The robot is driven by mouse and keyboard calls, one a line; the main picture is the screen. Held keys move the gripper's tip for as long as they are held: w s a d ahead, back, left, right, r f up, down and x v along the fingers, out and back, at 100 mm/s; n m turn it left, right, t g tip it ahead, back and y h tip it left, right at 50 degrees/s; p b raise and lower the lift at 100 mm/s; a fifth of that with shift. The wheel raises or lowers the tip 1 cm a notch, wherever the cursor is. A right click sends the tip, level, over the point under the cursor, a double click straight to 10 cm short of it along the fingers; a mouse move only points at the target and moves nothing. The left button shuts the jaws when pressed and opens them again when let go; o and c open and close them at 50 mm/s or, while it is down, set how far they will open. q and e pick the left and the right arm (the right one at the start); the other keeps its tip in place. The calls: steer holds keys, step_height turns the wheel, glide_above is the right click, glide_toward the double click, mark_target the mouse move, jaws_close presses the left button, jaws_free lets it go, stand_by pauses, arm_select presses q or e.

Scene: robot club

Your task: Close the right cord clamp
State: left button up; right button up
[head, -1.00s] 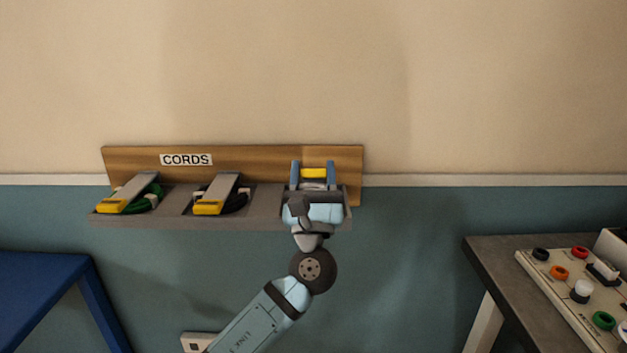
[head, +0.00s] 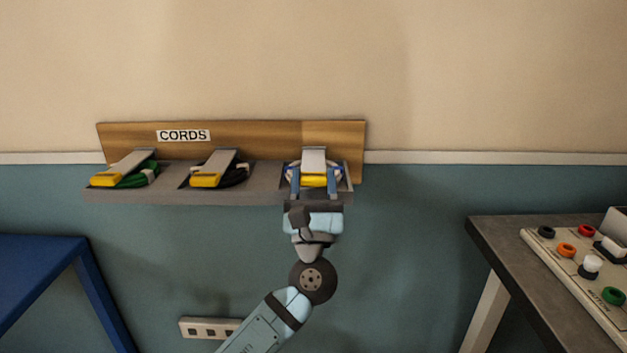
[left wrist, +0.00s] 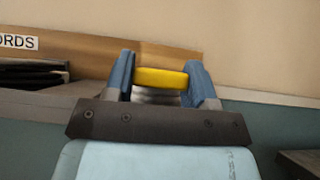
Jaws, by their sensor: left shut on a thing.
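The cord rack (head: 270,198) hangs on the wall with three clamps in a row. The right cord clamp (head: 313,158) has a grey lever slanting down toward me and a yellow tip (head: 314,181). My left gripper (head: 313,183) has its two blue fingers on either side of this yellow tip and is shut on it. In the left wrist view, the yellow tip (left wrist: 160,78) sits between the fingers. A bluish-white cord shows at both sides of the right clamp, mostly hidden. My right gripper is not in view.
The left clamp (head: 125,165) and middle clamp (head: 215,165) lie lowered over green and black cords. A blue table (head: 45,265) stands at lower left. A grey table (head: 510,255) with a button panel stands at right. A socket strip (head: 208,328) is on the wall below.

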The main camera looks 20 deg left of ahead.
arm_select(q)
steer(key=shift+f, duration=0.15)
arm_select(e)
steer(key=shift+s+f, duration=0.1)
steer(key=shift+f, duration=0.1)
arm_select(q)
steer(key=o, duration=1.3)
steer(key=shift+w, duration=0.1)
steer(key=shift+c, duration=0.2)
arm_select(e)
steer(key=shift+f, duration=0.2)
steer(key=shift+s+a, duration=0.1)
arm_select(q)
steer(key=shift+b+v, duration=0.3)
steer(key=shift+v, duration=6.6)
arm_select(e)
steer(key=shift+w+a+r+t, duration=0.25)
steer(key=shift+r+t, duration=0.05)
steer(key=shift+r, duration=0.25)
